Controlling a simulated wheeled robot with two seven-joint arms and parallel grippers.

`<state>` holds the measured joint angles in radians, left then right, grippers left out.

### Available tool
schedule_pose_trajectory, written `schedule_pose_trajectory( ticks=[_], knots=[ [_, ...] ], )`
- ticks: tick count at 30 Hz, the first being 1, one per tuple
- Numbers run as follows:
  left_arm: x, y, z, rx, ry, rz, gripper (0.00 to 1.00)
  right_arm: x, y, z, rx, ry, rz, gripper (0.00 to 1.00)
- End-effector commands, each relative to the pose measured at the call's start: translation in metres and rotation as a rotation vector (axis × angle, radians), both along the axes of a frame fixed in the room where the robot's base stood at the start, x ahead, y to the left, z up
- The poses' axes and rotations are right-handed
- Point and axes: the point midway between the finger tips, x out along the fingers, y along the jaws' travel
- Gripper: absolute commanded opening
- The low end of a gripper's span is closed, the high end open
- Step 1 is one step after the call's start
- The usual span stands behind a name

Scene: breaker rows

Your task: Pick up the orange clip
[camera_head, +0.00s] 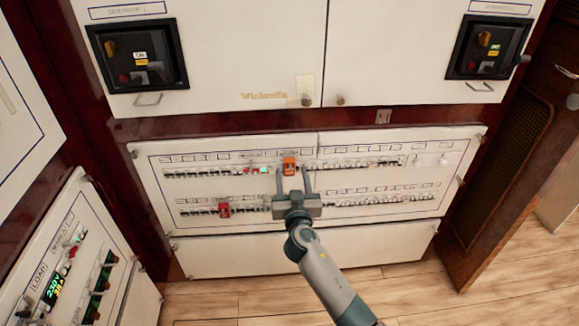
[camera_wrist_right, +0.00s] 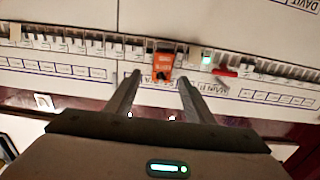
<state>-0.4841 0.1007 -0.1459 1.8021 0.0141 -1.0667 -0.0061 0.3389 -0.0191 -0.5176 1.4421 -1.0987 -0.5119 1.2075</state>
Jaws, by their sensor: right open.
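The orange clip (camera_head: 289,166) sits on the upper breaker row of the white panel in the head view. It also shows in the right wrist view (camera_wrist_right: 163,66), between and just beyond the tips of my fingers. My right gripper (camera_head: 293,181) is open, with its two fingers pointing at the upper row, one to each side of the clip. In the right wrist view the gripper (camera_wrist_right: 158,82) has nothing between its fingers short of the clip. I cannot tell if the fingertips reach beside the clip or stop short of it. My left gripper is not in view.
The breaker panel (camera_head: 220,243) carries two rows of breakers. A red clip (camera_head: 224,210) sits on the lower row at left. A red piece (camera_wrist_right: 224,73) is near the orange clip in the wrist view. A side panel (camera_head: 80,262) stands at left, an open wooden door (camera_head: 505,190) at right.

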Motion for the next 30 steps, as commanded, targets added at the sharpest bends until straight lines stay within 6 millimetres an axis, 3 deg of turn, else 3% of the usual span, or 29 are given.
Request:
schedule_pose_trajectory(
  ticks=[6,10,18,26,30],
  knots=[
    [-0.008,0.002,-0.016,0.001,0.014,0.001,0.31,0.026,0.004,0.002,-0.003,0.000,-0.001,0.48],
    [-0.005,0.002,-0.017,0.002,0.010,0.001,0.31,0.035,0.004,0.001,-0.001,0.000,0.000,0.48],
    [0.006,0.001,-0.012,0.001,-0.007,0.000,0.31,0.038,0.004,0.001,-0.001,0.000,0.000,0.48],
    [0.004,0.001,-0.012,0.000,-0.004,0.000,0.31,0.038,0.004,0.001,0.000,0.000,0.000,0.48],
    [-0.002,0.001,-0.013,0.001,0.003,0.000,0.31,0.038,0.004,0.001,0.000,0.001,0.000,0.17]
  ],
)
